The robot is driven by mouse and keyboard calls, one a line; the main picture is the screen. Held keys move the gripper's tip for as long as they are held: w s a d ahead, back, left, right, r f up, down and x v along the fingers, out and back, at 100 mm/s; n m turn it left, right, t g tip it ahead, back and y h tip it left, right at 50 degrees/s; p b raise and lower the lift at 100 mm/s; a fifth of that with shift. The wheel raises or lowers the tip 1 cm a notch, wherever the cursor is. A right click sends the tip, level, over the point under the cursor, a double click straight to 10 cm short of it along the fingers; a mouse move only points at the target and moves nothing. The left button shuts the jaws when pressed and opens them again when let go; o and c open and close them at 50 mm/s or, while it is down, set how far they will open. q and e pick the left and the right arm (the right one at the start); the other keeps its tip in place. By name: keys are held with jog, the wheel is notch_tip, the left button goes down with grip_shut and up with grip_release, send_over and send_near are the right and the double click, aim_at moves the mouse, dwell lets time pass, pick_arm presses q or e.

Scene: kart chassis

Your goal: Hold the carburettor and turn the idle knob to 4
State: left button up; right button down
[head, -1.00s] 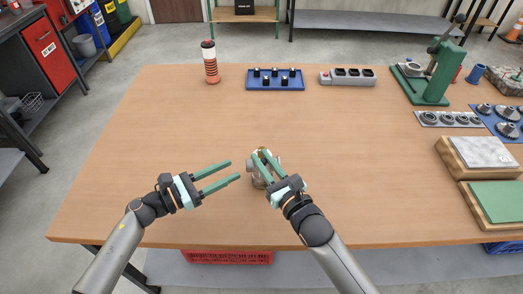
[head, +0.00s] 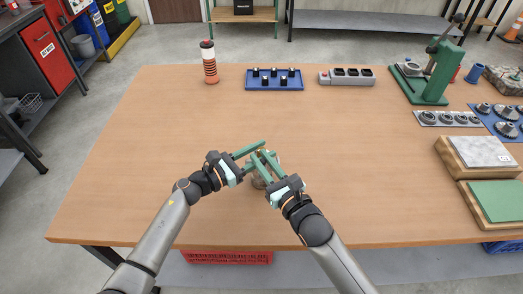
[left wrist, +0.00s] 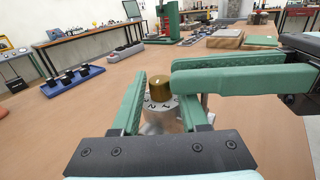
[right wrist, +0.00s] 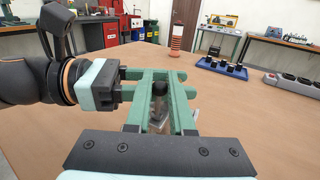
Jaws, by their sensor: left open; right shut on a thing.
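The carburettor (head: 259,183) stands on the table near the front middle, mostly hidden by my grippers. Its grey body (right wrist: 159,121) shows between the fingers of my right gripper (right wrist: 160,92), which is shut on it. The brass idle knob (left wrist: 160,86) is on top, above a grey dial with dark markings (left wrist: 158,107); the setting is too small to read. My left gripper (head: 264,150) is open, its fingers either side of the knob in the left wrist view, with gaps. The fingers of both grippers cross closely in the head view.
A striped post (head: 209,62), a blue tray with black knobs (head: 275,86) and a grey box with black sockets (head: 347,79) stand at the back. A green press (head: 436,78) and wooden blocks (head: 477,165) are on the right. The table's left half is clear.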

pick_arm(q)
jog(key=shift+w+d, duration=0.1)
jog(key=shift+c, duration=0.3)
grip_shut()
